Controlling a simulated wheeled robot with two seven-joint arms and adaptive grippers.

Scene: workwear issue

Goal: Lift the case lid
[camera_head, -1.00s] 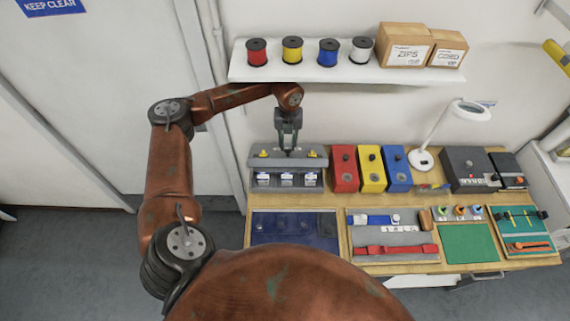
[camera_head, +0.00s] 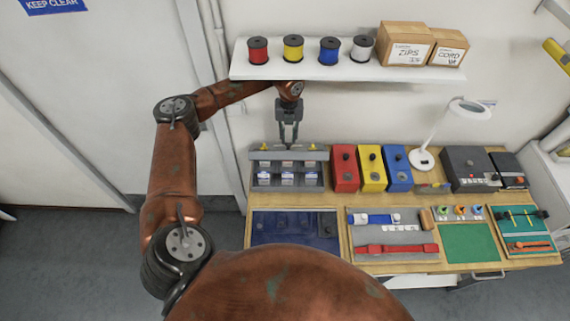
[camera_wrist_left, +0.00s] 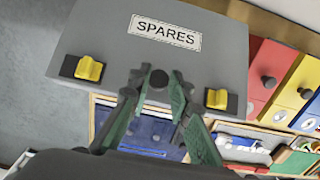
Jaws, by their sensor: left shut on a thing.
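The grey case (camera_head: 288,188) stands at the back left of the workbench. Its lid (camera_head: 310,155) is partly raised, showing the inner compartments with white-labelled packs in the head view. In the left wrist view, the lid (camera_wrist_left: 100,40) bears a "SPARES" label and has a yellow latch (camera_wrist_left: 89,68) on the left and another yellow latch (camera_wrist_left: 217,99) on the right. My left gripper (camera_head: 289,141) is at the lid's edge. In the wrist view, its fingers (camera_wrist_left: 158,84) are shut on the dark round lid knob (camera_wrist_left: 158,78). My right gripper is not in view.
Red (camera_head: 344,170), yellow (camera_head: 371,170) and blue (camera_head: 397,170) boxes stand just right of the case. A shelf (camera_head: 350,72) with spools and cartons hangs above. A blue tray (camera_head: 293,228) lies in front of the case. A lamp (camera_head: 470,108) stands farther right.

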